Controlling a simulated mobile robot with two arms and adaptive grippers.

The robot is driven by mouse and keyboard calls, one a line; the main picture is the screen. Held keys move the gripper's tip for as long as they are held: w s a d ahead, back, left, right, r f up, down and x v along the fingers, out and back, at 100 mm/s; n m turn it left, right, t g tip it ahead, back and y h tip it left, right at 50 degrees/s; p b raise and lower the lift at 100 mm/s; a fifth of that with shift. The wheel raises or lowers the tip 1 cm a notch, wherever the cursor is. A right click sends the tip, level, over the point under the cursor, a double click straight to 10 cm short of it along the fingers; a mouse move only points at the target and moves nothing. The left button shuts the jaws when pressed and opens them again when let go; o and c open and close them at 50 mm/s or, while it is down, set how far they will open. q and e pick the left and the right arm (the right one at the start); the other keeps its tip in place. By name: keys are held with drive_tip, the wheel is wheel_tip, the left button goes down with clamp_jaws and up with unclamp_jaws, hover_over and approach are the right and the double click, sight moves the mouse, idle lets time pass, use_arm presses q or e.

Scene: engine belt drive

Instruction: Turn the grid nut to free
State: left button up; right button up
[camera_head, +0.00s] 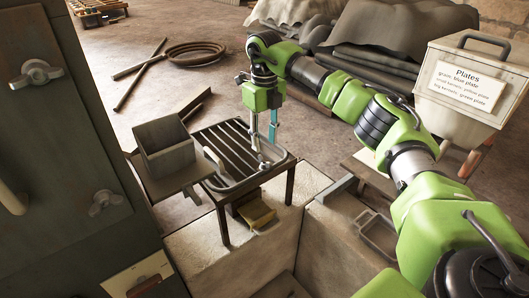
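Two grey wing nuts are on the dark upright machine panel (60,130) at the left: an upper wing nut (36,74) and a lower wing nut (103,202). I cannot tell which one is the grid nut. My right gripper (262,160) points down over a slatted metal grid stand (222,143), away from both nuts. Its fingers reach a grey curved frame (236,182) lying on the stand. They are too small to show whether they hold it. My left gripper is not in view.
A square open grey box (165,146) stands on a ledge beside the grid stand. A white bin labelled "Plates" (470,88) stands at the right. Pale stone blocks (230,250) are below. A coiled hose (195,53) lies on the open floor behind.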

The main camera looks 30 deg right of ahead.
wheel_tip(320, 180, up, 4)
drive_tip(key=shift+r, duration=0.15)
idle(0.6)
